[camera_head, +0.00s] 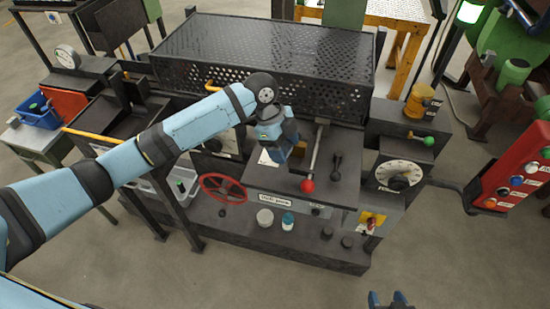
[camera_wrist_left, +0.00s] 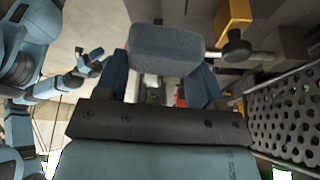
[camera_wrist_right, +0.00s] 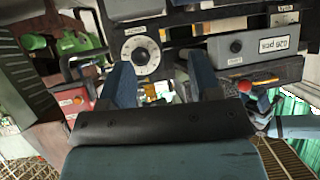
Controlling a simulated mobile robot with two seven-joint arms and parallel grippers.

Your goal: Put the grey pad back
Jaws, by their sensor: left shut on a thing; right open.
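The grey pad (camera_wrist_left: 167,48) is a rounded grey block in the left wrist view, held between the blue fingers of my left gripper (camera_head: 284,150). That gripper is shut on it, above the dark top of the machine's front box (camera_head: 265,181). In the head view the pad is not clearly visible behind the gripper and wrist. My right gripper (camera_head: 390,300) is open and empty at the bottom edge of the head view, over the floor in front of the machine. Its two spread fingers also show in the right wrist view (camera_wrist_right: 160,88).
A red-knobbed lever (camera_head: 308,185) stands right of my left gripper. A red handwheel (camera_head: 222,188) is at its left. Behind is a perforated black guard (camera_head: 260,85). A dial (camera_head: 399,175) and a red button panel (camera_head: 515,170) are at right. The front floor is clear.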

